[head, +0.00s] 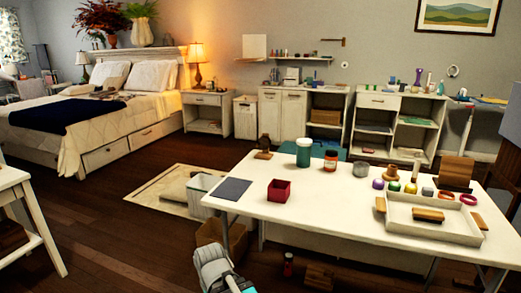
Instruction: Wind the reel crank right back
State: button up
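I cannot make out a reel with a crank for certain. A small dark bar with a knob-like end (335,40) is fixed to the back wall, too small to tell what it is. A brown wooden block-like piece (455,173) stands at the right of the white table; no crank shows on it clearly. Part of my arm, white-grey with a teal ring, shows at the bottom edge, in front of the table's left side. No gripper fingers can be seen, and nothing held is visible.
The white table (320,203) holds a red box (279,190), a dark mat (230,188), jars, coloured balls and a tray (399,227). A cardboard box (209,234) and basket (198,190) stand at its left. Bed (95,125) at back left; open floor (110,225) between.

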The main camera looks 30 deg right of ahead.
aim_at(265, 142)
jog(key=u, duration=0.75)
jog(key=i, duration=0.7)
jog(key=z, duration=1.25)
